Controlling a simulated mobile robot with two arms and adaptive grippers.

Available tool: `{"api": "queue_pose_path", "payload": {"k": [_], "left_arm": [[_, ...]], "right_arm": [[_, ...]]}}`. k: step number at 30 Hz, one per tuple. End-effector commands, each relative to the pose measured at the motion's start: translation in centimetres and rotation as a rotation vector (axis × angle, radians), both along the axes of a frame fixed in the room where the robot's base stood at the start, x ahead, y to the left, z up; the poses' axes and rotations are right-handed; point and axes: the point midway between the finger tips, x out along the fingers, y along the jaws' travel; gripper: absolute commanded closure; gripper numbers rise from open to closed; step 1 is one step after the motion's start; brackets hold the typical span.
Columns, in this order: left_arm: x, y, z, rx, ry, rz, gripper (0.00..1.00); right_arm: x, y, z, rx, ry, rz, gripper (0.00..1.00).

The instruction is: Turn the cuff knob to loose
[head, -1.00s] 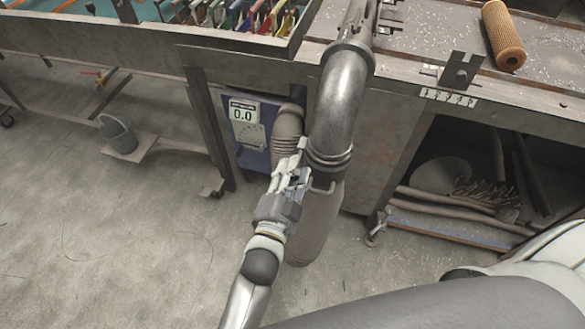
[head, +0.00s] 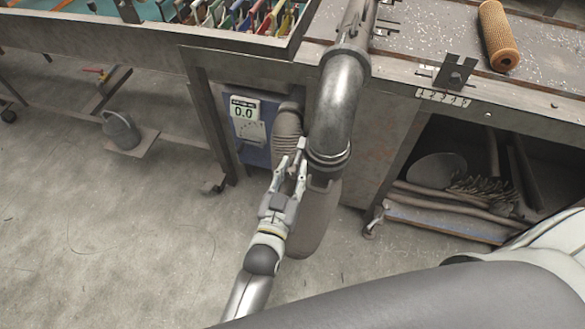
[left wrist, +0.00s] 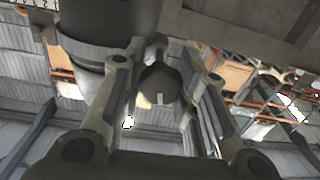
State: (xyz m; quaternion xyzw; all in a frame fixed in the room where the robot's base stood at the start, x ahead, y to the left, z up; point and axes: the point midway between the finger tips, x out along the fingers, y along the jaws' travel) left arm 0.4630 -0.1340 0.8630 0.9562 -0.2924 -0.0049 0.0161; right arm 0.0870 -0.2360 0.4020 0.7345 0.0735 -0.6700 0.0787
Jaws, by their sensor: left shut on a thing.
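A grey metal pipe (head: 334,108) bends down from the bench to a dark cuff (head: 326,168) with a ring clamp. A long grey mesh-like tube (head: 314,220) hangs below it. In the left wrist view, the round dark cuff knob (left wrist: 158,84) with a pale mark on its face sits between the two fingers. My left gripper (head: 291,164) is shut on the knob at the left side of the cuff; in the head view its fingers hide the knob. The cuff's dark cylinder also shows in the left wrist view (left wrist: 108,22). My right gripper is in neither view.
The bench (head: 380,130) runs across above. A grey can (head: 120,130) is at left. The floor at lower left is clear.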

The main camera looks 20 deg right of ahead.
Motion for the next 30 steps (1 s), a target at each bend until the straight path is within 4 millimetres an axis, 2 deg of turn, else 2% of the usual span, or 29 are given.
{"api": "queue_pose_path", "payload": {"k": [14,30], "left_arm": [[-0.09,-0.01,-0.18,-0.372,0.257,0.0,0.96],[-0.15,-0.06,-0.29,-0.789,0.54,0.001,0.96]], "right_arm": [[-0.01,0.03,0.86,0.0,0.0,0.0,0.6],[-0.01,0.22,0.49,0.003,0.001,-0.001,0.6]]}}
